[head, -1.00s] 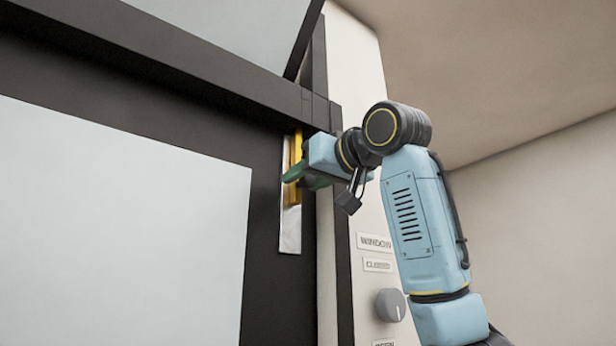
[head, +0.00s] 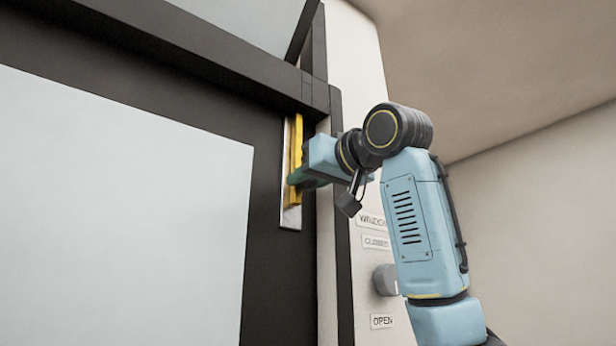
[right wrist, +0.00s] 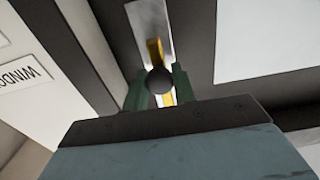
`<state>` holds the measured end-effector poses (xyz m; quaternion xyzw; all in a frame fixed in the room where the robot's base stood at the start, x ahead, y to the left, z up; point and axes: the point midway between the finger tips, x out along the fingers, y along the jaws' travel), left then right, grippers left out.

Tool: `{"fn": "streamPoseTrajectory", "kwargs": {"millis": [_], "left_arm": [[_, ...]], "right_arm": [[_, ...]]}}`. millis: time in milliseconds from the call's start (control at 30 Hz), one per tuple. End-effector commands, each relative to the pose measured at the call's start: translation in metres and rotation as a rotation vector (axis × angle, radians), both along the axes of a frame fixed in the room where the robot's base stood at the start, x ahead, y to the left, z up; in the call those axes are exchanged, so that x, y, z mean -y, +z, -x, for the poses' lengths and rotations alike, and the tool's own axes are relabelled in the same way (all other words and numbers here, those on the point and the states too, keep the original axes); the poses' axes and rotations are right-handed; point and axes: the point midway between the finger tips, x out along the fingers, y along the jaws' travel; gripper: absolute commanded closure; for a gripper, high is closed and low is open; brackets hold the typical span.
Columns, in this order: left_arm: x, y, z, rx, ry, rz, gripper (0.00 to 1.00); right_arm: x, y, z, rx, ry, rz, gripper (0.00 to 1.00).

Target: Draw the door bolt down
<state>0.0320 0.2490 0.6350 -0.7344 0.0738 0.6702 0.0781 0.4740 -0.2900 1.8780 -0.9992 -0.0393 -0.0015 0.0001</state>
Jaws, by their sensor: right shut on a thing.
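The door bolt (head: 297,150) is a yellow upright bar on a pale metal plate (head: 291,217) near the right edge of the dark door frame. It also shows in the right wrist view (right wrist: 155,52), with a dark round knob (right wrist: 158,81) in front of it. My right gripper (head: 294,181) is at the lower part of the bolt. In the right wrist view its green fingers stand on both sides of the knob, shut on it. The bolt's lower end is a little above the plate's bottom edge. My left gripper is not in view.
A dark crossbar (head: 220,70) runs above the bolt. To the right, a pale wall panel carries a grey dial (head: 385,280) and labels, one reading OPEN (head: 382,321). A large pale panel (head: 110,200) fills the door's left.

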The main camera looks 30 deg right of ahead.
Motion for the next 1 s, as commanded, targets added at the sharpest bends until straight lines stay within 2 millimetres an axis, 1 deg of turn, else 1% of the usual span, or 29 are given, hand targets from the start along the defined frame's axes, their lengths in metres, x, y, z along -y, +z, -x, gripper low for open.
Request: {"fn": "streamPoseTrajectory", "kwargs": {"millis": [33, 333, 367, 467, 500, 733, 833, 933, 1000], "left_arm": [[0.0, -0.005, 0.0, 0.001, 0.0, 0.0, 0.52], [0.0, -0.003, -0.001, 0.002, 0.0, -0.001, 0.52], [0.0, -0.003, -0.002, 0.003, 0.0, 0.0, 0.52], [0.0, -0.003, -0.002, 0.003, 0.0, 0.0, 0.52], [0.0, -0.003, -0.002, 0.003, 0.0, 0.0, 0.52], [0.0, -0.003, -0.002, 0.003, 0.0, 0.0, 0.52], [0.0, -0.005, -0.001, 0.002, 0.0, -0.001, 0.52], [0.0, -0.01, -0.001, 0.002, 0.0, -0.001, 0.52], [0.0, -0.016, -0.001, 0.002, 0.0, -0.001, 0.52]], "right_arm": [[0.0, -0.006, 0.0, -0.004, 0.0, 0.0, 1.0], [-0.001, -0.007, -0.002, -0.014, 0.001, 0.002, 1.0], [-0.001, -0.007, -0.002, -0.014, 0.001, 0.002, 0.7], [-0.001, -0.006, -0.002, -0.011, 0.001, 0.002, 0.56], [-0.001, -0.006, -0.001, -0.01, 0.001, 0.002, 0.54], [0.0, -0.004, 0.0, -0.006, 0.0, 0.0, 0.54], [0.0, -0.004, 0.004, -0.003, 0.0, 0.0, 0.54], [0.001, -0.005, 0.016, -0.001, 0.0, 0.001, 0.54], [0.002, -0.006, 0.029, 0.001, 0.0, 0.001, 0.54]]}}
